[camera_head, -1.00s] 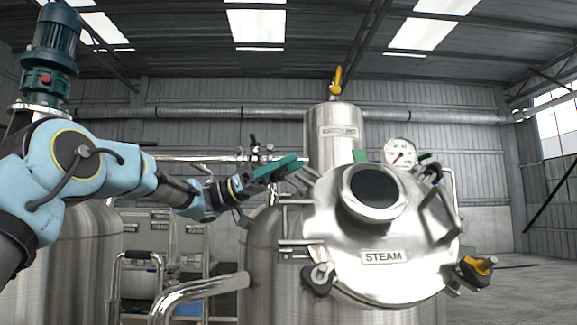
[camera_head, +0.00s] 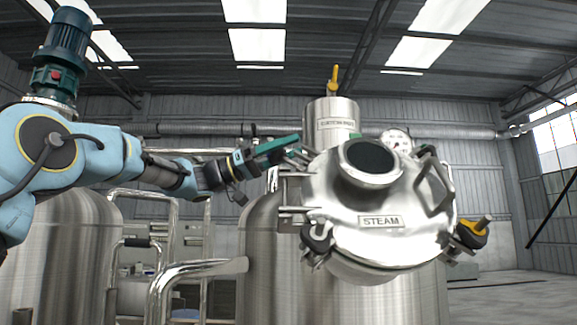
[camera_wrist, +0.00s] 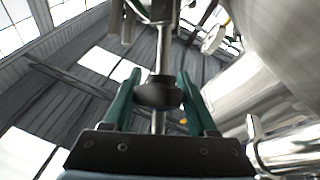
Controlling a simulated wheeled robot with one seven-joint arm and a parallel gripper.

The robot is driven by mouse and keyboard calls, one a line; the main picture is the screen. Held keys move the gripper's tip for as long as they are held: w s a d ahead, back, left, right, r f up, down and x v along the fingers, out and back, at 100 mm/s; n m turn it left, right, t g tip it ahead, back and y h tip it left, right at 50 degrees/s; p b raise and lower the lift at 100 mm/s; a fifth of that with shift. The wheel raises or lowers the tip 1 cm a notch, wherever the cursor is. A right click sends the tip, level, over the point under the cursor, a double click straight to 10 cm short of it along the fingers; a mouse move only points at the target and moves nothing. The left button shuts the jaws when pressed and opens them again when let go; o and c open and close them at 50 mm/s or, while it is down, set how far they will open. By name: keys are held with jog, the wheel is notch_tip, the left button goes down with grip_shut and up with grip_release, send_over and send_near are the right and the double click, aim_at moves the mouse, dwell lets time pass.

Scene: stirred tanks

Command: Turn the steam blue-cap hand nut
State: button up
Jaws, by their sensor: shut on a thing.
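The steam lid (camera_head: 345,210), round shiny metal with a STEAM plate, fills the centre right of the head view. My gripper (camera_head: 293,143) is at the lid's upper left edge, its green fingers reaching in from the left. In the wrist view, my gripper's green fingers (camera_wrist: 158,78) stand on both sides of a dark round hand nut (camera_wrist: 158,96) on a metal rod. The gripper is shut on this nut. Its cap colour does not show, and the nut is hidden in the head view.
A black clamp nut (camera_head: 318,238) is at the lid's lower left, and a yellow-capped nut (camera_head: 471,234) at its right. A pressure gauge (camera_head: 396,139) and a metal cylinder (camera_head: 333,122) stand behind the lid. A bent pipe (camera_head: 190,275) lies below my arm.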

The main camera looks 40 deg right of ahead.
jog(key=shift+n+h, duration=0.3)
jog(key=shift+n, duration=0.1)
jog(key=o, duration=1.4)
jog(key=shift+c, duration=0.2)
jog(key=b+v, duration=0.5)
jog(key=v, duration=0.6)
jog(key=shift+r, duration=0.2)
